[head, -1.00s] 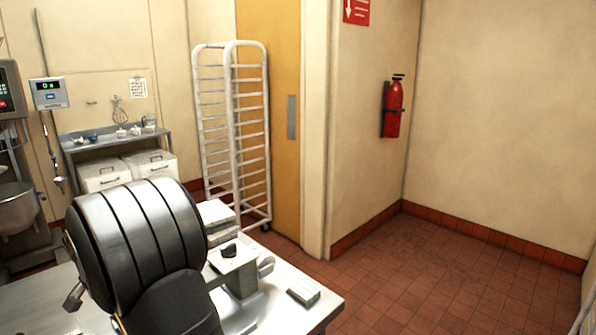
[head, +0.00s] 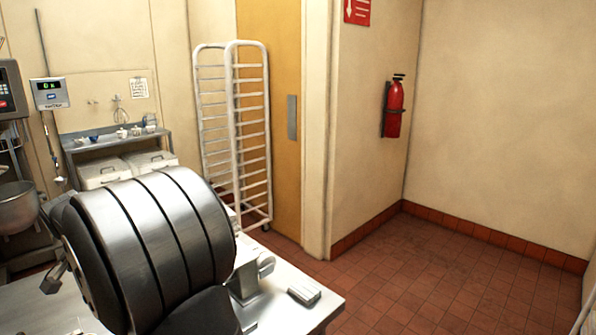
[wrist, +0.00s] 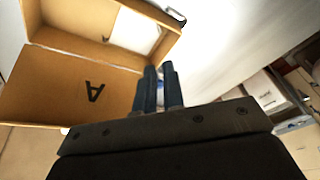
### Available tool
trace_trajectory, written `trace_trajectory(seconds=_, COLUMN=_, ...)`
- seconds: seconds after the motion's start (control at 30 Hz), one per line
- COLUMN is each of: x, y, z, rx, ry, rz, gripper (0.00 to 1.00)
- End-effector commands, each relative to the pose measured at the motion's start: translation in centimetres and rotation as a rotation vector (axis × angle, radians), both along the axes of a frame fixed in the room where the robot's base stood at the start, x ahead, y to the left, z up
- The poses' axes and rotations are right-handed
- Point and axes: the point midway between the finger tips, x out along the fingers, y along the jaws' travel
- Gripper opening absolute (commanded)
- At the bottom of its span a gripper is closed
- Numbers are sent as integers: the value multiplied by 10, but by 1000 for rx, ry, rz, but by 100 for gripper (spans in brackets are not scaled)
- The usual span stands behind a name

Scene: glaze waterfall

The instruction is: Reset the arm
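My gripper (wrist: 159,72) shows only in the wrist view. The box is at the left and holds something white that is partly cut off. In the head view, my own large steel-and-black arm part fills the lower left and hides much of the worktable (head: 285,322). The gripper and box are not visible there.
A metal fixture (head: 247,277) and a small grey block (head: 304,291) are on the worktable's right part. A white wheeled rack (head: 250,140) stands behind. A red fire extinguisher (head: 393,108) hangs on the wall. The tiled floor (head: 430,275) at right is clear.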

Motion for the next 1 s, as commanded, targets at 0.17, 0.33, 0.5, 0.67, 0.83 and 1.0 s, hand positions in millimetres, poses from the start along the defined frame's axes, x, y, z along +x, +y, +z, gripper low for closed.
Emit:
trace_trajectory(seconds=0.17, x=11, y=1, z=-41, rx=-6, ry=5, rz=0, gripper=9)
trace_trajectory(seconds=0.33, x=21, y=4, z=-74, rx=-6, ry=4, rz=0, gripper=9)
trace_trajectory(seconds=0.5, x=31, y=5, z=-107, rx=-6, ry=4, rz=-1, gripper=9)
trace_trajectory(seconds=0.67, x=36, y=8, z=-100, rx=2, ry=-3, rz=-1, gripper=9)
trace_trajectory(seconds=0.83, x=35, y=7, z=-66, rx=1, ry=-1, rz=-1, gripper=9)
trace_trajectory(seconds=1.0, x=35, y=7, z=-32, rx=1, ry=-1, rz=0, gripper=9)
